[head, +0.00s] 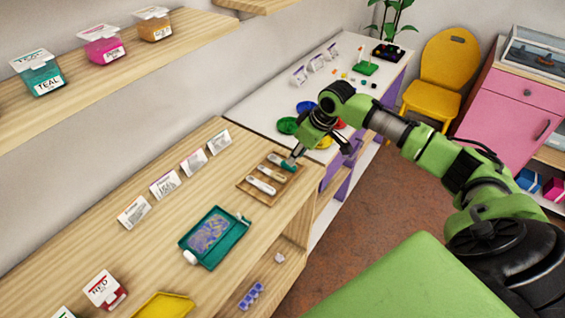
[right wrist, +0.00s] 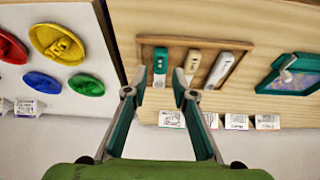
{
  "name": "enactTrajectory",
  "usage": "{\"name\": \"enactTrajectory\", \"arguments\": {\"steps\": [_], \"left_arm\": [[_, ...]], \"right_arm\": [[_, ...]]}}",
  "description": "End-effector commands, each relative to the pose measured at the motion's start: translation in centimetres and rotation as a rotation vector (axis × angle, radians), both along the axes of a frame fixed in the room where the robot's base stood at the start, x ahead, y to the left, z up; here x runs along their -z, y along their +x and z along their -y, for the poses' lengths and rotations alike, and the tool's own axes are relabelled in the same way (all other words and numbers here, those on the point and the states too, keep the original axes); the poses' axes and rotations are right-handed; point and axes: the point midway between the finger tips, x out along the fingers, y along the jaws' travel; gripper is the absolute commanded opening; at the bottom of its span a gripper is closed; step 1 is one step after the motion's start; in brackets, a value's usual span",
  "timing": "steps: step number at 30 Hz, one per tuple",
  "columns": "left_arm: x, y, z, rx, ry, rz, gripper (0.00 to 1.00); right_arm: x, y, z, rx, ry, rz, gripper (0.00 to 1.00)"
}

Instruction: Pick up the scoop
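A shallow wooden tray (head: 243,188) on the wooden counter holds three slim tools side by side; the tray also shows in the right wrist view (right wrist: 250,47). I cannot tell for sure which is the scoop. My right gripper (right wrist: 156,94) is open and empty, its teal fingertips apart near the teal and white tool's end. In the head view my right gripper (head: 290,163) hides part of the tray. My left gripper is out of view.
A teal tray (head: 240,238) with a patterned board lies nearer on the counter. Small cards (head: 164,184) stand along the wall side. Round coloured lids (head: 288,125) lie on the white table beyond. A shelf (head: 130,75) with labelled jars overhangs at left.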

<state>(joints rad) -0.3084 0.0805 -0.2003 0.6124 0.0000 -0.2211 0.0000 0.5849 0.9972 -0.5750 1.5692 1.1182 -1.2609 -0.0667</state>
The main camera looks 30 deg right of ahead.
Motion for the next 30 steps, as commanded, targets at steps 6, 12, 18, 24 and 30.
{"name": "enactTrajectory", "arguments": {"steps": [6, 12, 18, 24, 30], "left_arm": [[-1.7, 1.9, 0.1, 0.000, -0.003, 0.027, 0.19], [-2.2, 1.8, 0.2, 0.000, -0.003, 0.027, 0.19], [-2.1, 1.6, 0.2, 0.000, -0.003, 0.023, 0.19], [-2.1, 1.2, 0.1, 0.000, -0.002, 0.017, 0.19], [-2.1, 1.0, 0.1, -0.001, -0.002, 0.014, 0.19]], "right_arm": [[2.1, 0.7, -0.4, 0.001, 0.003, -0.003, 0.25], [4.6, 1.6, -0.7, 0.001, 0.001, -0.001, 0.25], [5.0, 1.7, -0.6, -0.001, -0.001, 0.001, 0.25], [5.0, 1.7, -0.6, -0.001, -0.001, 0.001, 0.03], [5.0, 1.7, -0.6, -0.001, -0.001, 0.001, 0.03]]}}
